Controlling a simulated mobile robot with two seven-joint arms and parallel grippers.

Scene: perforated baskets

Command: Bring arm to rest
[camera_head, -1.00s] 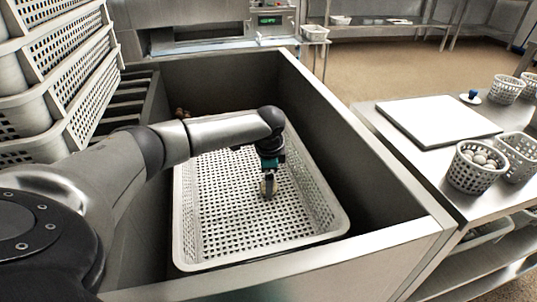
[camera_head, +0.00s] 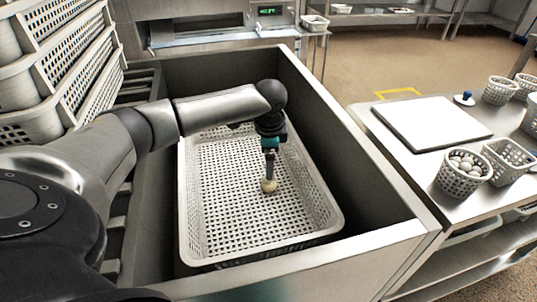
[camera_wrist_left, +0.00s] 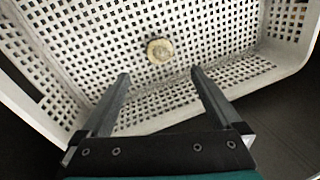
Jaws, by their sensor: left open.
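My left arm reaches in from the left over a large light perforated basket (camera_head: 190,225) that stands inside a deep metal bin. My left gripper (camera_head: 269,172) points down into the basket. In the left wrist view the two fingers (camera_wrist_left: 158,82) are spread apart with nothing between them. A small round yellowish-beige object (camera_wrist_left: 160,50) lies on the basket floor beyond the fingertips. In the head view this object (camera_head: 268,186) shows just below the gripper. My right gripper is in neither view.
Stacked perforated crates (camera_head: 70,70) stand at the left. The metal bin's walls (camera_head: 350,150) surround the basket. At the right, a metal table holds a white board (camera_head: 430,125), a small basket of pale round items (camera_head: 463,172) and other small baskets. A machine with a display stands at the back.

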